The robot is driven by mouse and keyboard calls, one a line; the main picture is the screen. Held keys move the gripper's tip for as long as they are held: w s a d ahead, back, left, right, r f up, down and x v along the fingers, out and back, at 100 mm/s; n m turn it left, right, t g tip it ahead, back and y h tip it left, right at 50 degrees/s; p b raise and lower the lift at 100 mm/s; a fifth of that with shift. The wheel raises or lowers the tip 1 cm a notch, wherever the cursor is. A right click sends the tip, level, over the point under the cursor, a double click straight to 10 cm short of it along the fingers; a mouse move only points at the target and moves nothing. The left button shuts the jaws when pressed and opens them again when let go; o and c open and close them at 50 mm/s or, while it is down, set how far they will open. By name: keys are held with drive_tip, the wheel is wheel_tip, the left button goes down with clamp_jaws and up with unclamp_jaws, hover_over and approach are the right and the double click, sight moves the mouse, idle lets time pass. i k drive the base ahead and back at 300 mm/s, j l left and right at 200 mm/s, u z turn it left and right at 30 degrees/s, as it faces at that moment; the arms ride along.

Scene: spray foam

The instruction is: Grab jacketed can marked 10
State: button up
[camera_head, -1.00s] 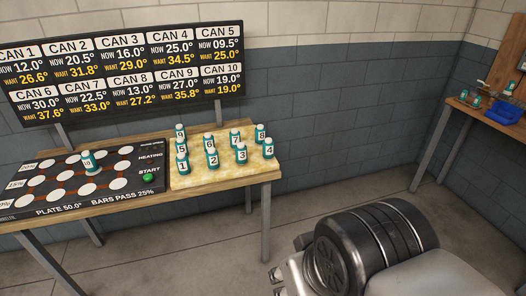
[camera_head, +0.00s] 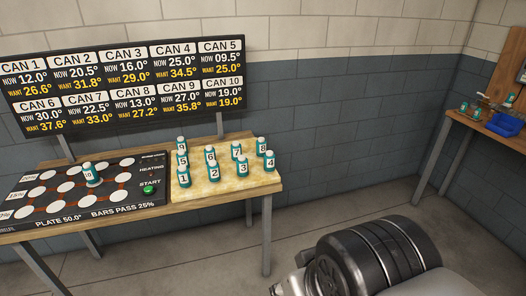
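A teal jacketed can with a white cap (camera_head: 91,174) stands upright on a white spot of the black heating plate (camera_head: 110,206) at the left. Its label is small and looks like 10. My arm shows as a dark and grey link at the lower right, well apart from the can. My gripper's fingers do not show. The board (camera_head: 125,85) on the wall reads can 10 now 19.0°, want 19.0°.
A green START button (camera_head: 149,188) sits on the plate's right side. Another table at the far right holds a blue tray (camera_head: 504,124) and more cans. Floor between tables is clear.

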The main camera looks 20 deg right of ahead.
sight(90, 170)
drive_tip(key=i+j+u, duration=0.2)
drive_tip(key=i+j, duration=0.15)
drive_tip(key=i+j+u, duration=0.15)
drive_tip(key=i+j, duration=0.25)
drive_tip(key=i+j+u, duration=0.2)
drive_tip(key=i+j, duration=0.25)
drive_tip(key=i+j+u, duration=0.15)
drive_tip(key=i+j, duration=0.15)
drive_tip(key=i+j+u, duration=0.2)
drive_tip(key=i, duration=0.35)
drive_tip(key=i+j+u, duration=0.15)
drive_tip(key=i, duration=0.3)
